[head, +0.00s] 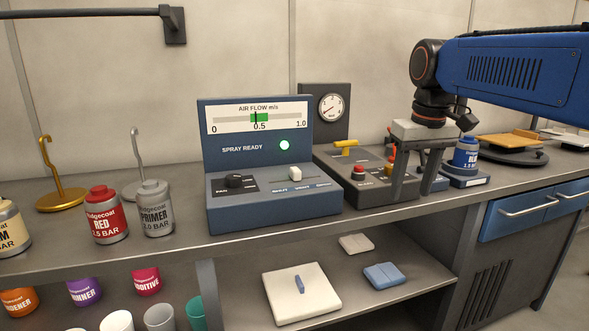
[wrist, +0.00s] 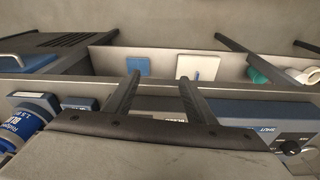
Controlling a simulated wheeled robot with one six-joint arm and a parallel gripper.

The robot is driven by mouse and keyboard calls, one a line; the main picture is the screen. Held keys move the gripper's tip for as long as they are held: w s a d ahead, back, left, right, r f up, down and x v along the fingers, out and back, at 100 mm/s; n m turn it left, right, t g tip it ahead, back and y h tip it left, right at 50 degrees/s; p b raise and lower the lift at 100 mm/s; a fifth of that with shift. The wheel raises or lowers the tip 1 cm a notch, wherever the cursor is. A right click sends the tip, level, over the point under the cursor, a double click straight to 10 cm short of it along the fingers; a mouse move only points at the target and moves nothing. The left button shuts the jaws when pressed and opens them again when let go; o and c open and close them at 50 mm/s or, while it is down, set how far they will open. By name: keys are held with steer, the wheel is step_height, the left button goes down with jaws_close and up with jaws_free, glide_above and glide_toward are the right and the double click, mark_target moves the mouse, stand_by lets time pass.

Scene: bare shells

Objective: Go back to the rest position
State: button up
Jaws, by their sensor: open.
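My gripper (head: 412,190) hangs from the blue arm at the right of the head view, its two dark fingers pointing down. The fingers are apart with nothing held between them. They overlap the right part of a dark control box (head: 375,188) with a yellow lever (head: 346,147) and a red button (head: 359,171); I cannot tell whether they touch it. A blue can (head: 466,155) stands just right of the fingers. In the wrist view my gripper (wrist: 160,80) shows two spread fingers with the bench edge beyond them.
A blue spray panel (head: 257,145) with a lit green lamp stands left of the control box. Red (head: 104,215) and grey (head: 154,208) cans and hooked stands are farther left. A shelf below holds a white plate (head: 302,300) and cups. The bench front strip is clear.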

steer(key=s+d+f+m+t, duration=0.2)
steer(key=s+d+f+t, duration=0.1)
steer(key=s+f, duration=1.8)
steer(key=shift+d+f, duration=0.2)
steer(key=shift+f, duration=0.55)
